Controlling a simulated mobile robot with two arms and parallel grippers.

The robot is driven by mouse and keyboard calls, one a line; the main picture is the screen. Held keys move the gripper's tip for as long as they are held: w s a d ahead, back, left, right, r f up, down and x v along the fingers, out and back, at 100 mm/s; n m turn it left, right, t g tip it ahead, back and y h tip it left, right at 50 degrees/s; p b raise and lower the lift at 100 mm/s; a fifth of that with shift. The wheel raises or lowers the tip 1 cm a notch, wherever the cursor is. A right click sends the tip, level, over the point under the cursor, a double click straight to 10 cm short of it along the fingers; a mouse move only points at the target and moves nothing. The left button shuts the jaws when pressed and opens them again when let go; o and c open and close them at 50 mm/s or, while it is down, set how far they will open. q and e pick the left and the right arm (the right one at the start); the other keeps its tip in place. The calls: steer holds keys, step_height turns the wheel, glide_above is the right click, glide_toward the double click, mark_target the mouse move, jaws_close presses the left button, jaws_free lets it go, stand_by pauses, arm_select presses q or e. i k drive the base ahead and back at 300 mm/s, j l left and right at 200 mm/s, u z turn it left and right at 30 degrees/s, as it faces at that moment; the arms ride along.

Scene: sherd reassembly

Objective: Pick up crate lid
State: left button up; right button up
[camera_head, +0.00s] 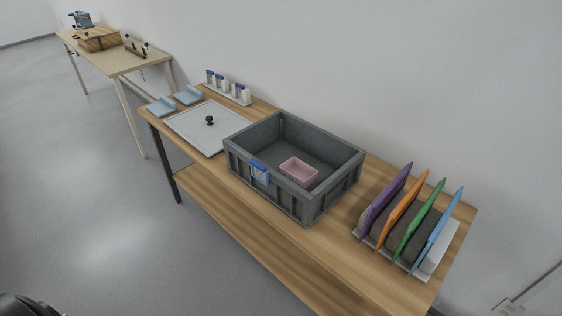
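The crate lid (195,128) is a flat pale grey panel with a dark round knob (210,120) near its middle. It lies flat on the wooden table, left of the crate. The open grey crate (243,164) stands on the table just right of the lid, with a blue tag on its front and a small pink box (299,171) inside. Neither of my grippers shows in this view. A dark rounded shape is cut off at the bottom left corner, and I cannot tell what it is.
Two light blue pieces (188,95) lie behind the lid's left end. A rack of small containers (229,93) stands along the wall. Coloured upright panels stand in a holder (422,267) at the right. Another table (112,62) is farther left. The floor in front is clear.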

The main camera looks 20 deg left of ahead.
mark_target(205, 125)
steer(key=i+j, duration=0.15)
steer(key=j, duration=0.2)
steer(key=i+j, duration=0.1)
steer(key=j, duration=0.25)
steer(key=i+j, duration=0.15)
steer(key=j, duration=0.2)
steer(key=i+j, duration=0.15)
steer(key=j, duration=0.2)
steer(key=z, duration=0.05)
